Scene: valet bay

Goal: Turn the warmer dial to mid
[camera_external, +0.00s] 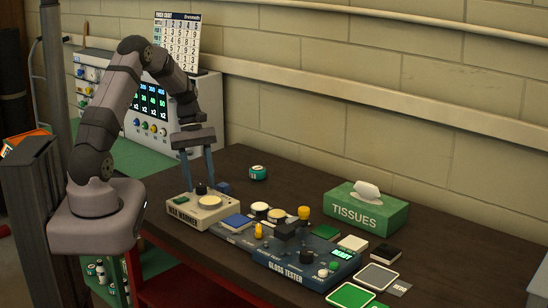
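The cream warmer box (207,217), labelled along its front, stands at the left end of the dark table. On its top are a black knob (201,189), which looks like the dial, a pale round disc (210,201) and a small green patch (181,201). My gripper (201,184) points down over the back of the warmer. Its two blue fingers are spread apart, one on each side of the black knob in this view. I cannot tell whether they touch it. The dial's pointer and marks are too small to read.
A blue gloss tester (296,267) with knobs stands to the right, near several small pads and pots. A small blue block (223,187) is close behind the warmer. A teal tin (258,172) and a green tissue box (366,211) stand further back.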

